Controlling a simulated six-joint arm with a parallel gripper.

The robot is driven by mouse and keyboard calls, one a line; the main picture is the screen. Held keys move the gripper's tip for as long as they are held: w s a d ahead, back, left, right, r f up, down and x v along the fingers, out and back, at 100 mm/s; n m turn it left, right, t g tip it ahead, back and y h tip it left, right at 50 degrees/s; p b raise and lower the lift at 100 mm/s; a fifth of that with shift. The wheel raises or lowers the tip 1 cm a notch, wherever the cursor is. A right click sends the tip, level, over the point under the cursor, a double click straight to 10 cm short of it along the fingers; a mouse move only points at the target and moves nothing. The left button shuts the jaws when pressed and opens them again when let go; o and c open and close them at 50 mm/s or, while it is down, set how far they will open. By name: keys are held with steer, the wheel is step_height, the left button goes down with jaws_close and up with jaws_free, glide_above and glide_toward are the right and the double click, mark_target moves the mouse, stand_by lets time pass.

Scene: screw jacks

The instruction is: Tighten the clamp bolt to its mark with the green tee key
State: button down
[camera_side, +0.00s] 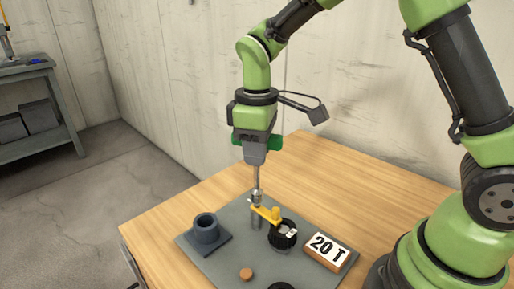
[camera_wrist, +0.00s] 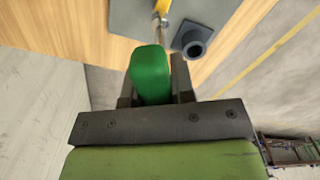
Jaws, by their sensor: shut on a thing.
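My gripper (camera_side: 257,152) is shut on the green tee key's handle (camera_side: 276,142), which sticks out at both sides of the jaws. In the wrist view the green handle (camera_wrist: 151,75) sits between the two dark fingers. The key's grey shaft (camera_side: 256,176) points straight down to the clamp bolt (camera_side: 257,195) at the left end of a yellow arm (camera_side: 266,210). The shaft's tip meets the bolt top in the side view; whether it is fully seated I cannot tell. The bolt's mark is too small to make out.
A grey plate (camera_side: 215,258) on the wooden table (camera_side: 160,216) carries these parts. A blue-grey hollow cylinder (camera_side: 206,228) stands left, a black round knob (camera_side: 282,236) right of the bolt.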

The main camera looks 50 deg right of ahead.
steer(key=shift+f, duration=0.8)
stand_by(0.4)
steer(key=m, duration=0.4)
steer(key=shift+m, duration=2.8)
steer(key=shift+r, duration=0.75)
steer(key=shift+r, duration=3.55)
